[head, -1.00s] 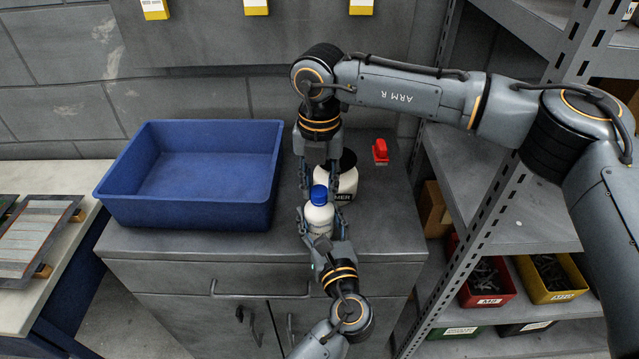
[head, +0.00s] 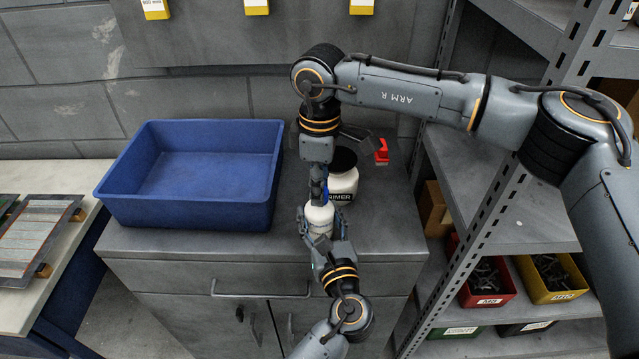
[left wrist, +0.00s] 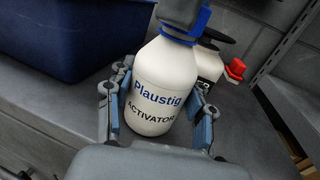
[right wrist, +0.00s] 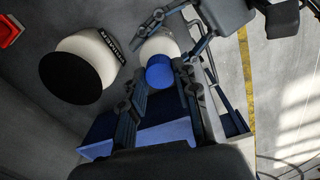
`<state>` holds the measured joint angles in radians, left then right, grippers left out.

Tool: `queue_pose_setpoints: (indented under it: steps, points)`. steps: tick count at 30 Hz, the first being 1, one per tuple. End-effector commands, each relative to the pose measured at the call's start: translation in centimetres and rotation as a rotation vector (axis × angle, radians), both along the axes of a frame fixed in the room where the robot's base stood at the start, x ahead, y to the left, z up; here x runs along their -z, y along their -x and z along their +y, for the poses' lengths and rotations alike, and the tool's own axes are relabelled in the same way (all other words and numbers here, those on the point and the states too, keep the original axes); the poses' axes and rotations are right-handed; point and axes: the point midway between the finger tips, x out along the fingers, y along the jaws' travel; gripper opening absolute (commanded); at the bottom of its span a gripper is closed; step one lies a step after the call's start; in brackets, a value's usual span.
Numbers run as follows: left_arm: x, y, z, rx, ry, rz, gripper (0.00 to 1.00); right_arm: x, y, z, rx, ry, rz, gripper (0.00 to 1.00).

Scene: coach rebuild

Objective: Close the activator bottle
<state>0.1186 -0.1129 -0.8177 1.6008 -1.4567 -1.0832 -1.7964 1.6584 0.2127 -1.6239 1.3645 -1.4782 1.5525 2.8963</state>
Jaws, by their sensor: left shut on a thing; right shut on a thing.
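The white activator bottle (head: 319,218) stands upright near the front edge of the grey cabinet top; its "Plaustig ACTIVATOR" label (left wrist: 157,104) shows in the left wrist view. My left gripper (head: 320,212) is shut on the bottle's body, a finger on each side. The blue cap (right wrist: 160,71) is on top of the bottle. My right gripper (right wrist: 158,82) points down from above and is shut on the cap. In the head view its fingers (head: 318,184) hide most of the cap. How tightly the cap sits on the neck cannot be told.
A white primer bottle (head: 343,186) with a black top stands just behind and right of the activator bottle. A red object (head: 382,152) lies farther right. A blue bin (head: 190,215) fills the cabinet top's left side. Metal shelving (head: 500,190) stands at right.

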Motion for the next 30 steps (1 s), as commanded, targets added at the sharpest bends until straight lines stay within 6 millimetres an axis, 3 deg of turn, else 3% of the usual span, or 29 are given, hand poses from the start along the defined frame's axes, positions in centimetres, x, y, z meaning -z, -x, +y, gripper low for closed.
queue_pose_setpoints:
  steps: [5, 6, 9, 20, 30]
  points:
    - [0.1, 0.0, 0.0, -0.001, 0.000, 0.002, 0.00, -0.1, -0.1, -0.1, 0.000, 0.000, -0.003, 0.21]
    - [0.1, 0.0, 0.0, -0.001, 0.000, 0.002, 0.00, -0.1, -0.1, -0.1, -0.001, 0.000, -0.003, 0.38]
    - [0.1, 0.0, 0.0, 0.000, 0.000, 0.002, 0.00, -0.1, -0.1, 0.0, -0.002, 0.000, -0.003, 0.53]
    - [0.1, 0.0, 0.0, 0.000, 0.000, 0.002, 0.00, -0.5, -0.1, 0.0, -0.004, -0.001, -0.002, 0.53]
    - [0.1, 0.0, 0.0, 0.000, 0.000, 0.002, 0.00, -4.4, 0.0, 0.0, -0.005, -0.001, -0.001, 0.53]
